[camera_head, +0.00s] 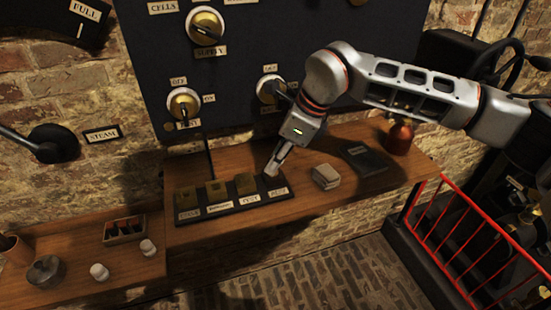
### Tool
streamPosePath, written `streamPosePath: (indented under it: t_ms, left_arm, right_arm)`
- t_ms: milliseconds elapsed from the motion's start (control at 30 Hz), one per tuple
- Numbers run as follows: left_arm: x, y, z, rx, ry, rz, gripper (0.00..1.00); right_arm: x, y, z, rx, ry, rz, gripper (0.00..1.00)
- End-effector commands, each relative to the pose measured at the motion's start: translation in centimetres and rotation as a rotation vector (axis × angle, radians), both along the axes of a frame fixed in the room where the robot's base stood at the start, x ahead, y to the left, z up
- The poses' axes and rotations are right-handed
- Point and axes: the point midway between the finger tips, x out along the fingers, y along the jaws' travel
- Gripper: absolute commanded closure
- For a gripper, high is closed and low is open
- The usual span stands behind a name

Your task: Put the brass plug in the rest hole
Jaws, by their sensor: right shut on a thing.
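A dark plug block (230,204) lies on the wooden shelf below the switch panel. It has several white labels along its front, too small to read surely. Brass blocks (215,188) stand along its left and middle part. My right gripper (271,171) points down at the right end of the block, just right of the rightmost brass block. My left gripper is not in view.
The panel (240,60) with round dials and switches rises close behind. A dark rod (209,155) stands behind the block.

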Motion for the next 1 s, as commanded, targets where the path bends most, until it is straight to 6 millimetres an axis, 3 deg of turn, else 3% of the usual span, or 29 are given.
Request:
streamPosePath:
  t_ms: [233, 267, 300, 333, 733, 1000]
  left_arm:
    - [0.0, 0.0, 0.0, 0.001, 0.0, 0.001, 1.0]
    - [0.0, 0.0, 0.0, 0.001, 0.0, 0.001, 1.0]
    - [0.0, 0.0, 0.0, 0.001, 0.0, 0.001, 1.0]
    - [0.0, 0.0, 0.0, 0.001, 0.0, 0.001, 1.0]
    - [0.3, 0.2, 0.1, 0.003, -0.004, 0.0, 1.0]
    - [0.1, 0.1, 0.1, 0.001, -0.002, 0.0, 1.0]
  right_arm:
    - [0.0, 0.0, 0.0, 0.0, 0.0, 0.0, 1.0]
    - [0.0, 0.0, 0.0, 0.0, 0.0, 0.0, 0.75]
    - [0.0, 0.0, 0.0, 0.0, 0.0, 0.0, 0.65]
    - [0.0, 0.0, 0.0, 0.0, 0.0, 0.0, 0.64]
    - [0.0, -0.2, 0.4, 0.0, -0.001, 0.0, 0.64]
    - [-0.4, -2.0, 4.5, 0.001, -0.005, -0.002, 0.64]
